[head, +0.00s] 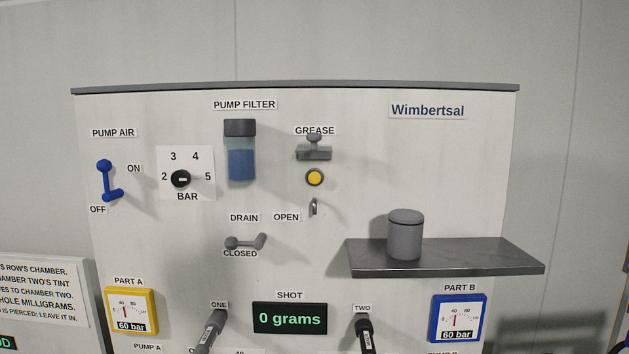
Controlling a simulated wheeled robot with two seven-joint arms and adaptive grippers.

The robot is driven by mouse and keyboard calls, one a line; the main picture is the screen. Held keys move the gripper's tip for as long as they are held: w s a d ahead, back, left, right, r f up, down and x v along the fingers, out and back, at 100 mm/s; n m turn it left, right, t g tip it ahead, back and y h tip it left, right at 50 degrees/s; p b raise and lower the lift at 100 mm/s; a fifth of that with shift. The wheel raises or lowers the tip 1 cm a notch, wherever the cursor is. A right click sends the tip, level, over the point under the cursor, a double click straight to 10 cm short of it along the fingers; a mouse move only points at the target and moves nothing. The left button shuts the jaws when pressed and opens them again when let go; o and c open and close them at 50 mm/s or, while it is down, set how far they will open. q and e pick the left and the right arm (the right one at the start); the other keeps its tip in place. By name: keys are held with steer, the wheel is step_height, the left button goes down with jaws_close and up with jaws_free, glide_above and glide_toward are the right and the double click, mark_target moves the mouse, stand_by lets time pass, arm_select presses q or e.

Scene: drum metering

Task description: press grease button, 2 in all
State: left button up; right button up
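The grease button (314,177) is a round yellow button in a dark ring on the white panel (420,160). It sits below the GREASE label (314,130) and a grey fitting with a knob (314,153). A small metal spout or hook (313,207) is just below the button, beside the OPEN label. Nothing covers the button. Neither of my grippers is in view.
A grey shelf (450,262) juts out at the lower right, with a grey lidded canister (405,236) on it. A blue filter (240,150) and drain lever (245,242) are left of the button. The shot display (290,318) reads 0 grams.

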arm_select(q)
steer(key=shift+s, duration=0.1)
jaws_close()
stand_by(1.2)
